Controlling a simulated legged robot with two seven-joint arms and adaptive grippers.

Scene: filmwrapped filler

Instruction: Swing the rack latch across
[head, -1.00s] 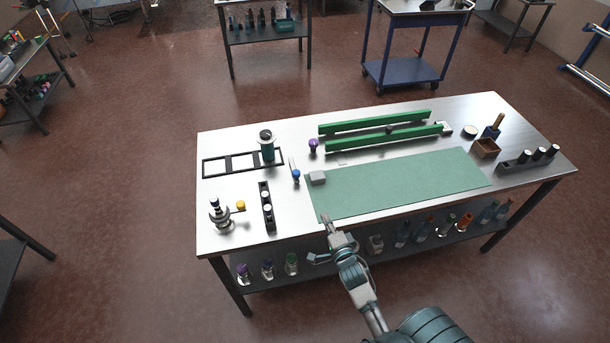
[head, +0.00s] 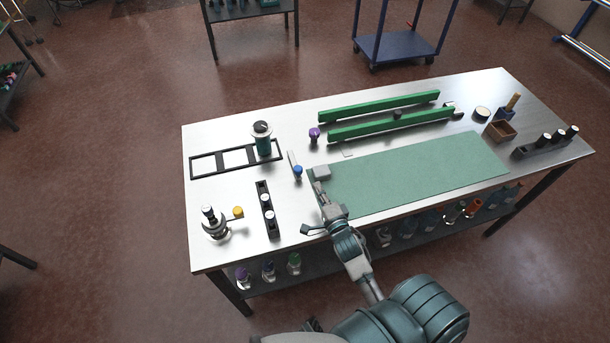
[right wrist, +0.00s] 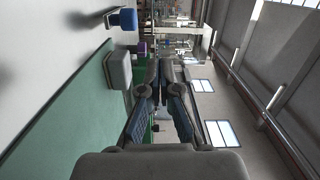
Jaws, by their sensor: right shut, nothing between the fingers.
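A slim light lever with a blue knob (head: 297,173), which looks like the rack latch, lies on the table right of the black three-opening rack frame (head: 222,164). Its bar runs back from the knob, angled slightly left. The blue knob also shows at the top of the right wrist view (right wrist: 123,18). My right gripper (head: 318,184) is shut and empty, over the left edge of the green mat (head: 420,172). It is in front of and to the right of the knob, apart from it. Its fingers fill the middle of the right wrist view (right wrist: 162,85). My left gripper is out of view.
A grey block (head: 321,172) sits on the mat's corner, close to my fingertips and right of the knob. A purple-topped piece (head: 314,135) stands behind. A dark-capped cylinder (head: 263,140) stands at the frame. A black holder (head: 266,208) lies left. Green rails (head: 390,124) run behind the mat.

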